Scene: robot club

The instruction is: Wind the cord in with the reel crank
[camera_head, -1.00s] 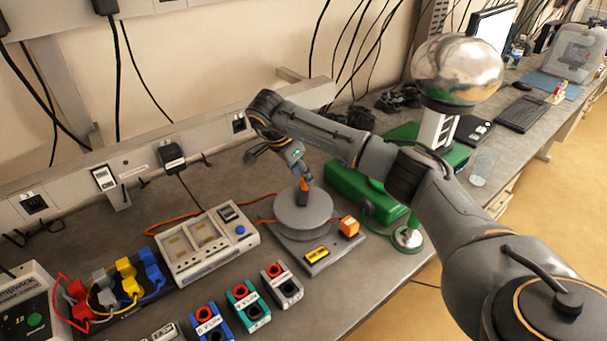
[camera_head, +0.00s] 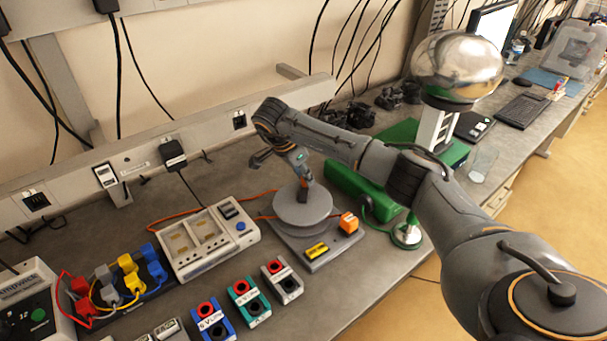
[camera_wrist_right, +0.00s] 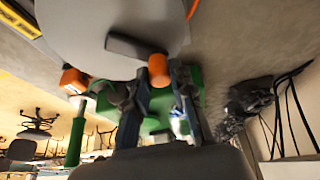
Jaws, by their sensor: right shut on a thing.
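The cord reel, a grey round drum (camera_head: 303,214), sits on a grey base plate (camera_head: 318,262) in the middle of the bench. An orange cord (camera_head: 172,222) runs from it to the left, behind the white instrument box. In the right wrist view, the drum face (camera_wrist_right: 85,35) carries a dark crank arm (camera_wrist_right: 132,47) with an orange crank knob (camera_wrist_right: 158,68). My right gripper (camera_head: 304,182) reaches down over the drum, its fingers (camera_wrist_right: 160,80) closed around the knob. The head view largely hides the knob. My left gripper is out of view.
An orange block (camera_head: 348,223) and a yellow label (camera_head: 317,250) are on the base plate. A white instrument box (camera_head: 205,240) stands left, coloured terminal blocks (camera_head: 245,300) in front. A green case (camera_head: 352,188) and a silver sphere (camera_head: 457,67) are at the right.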

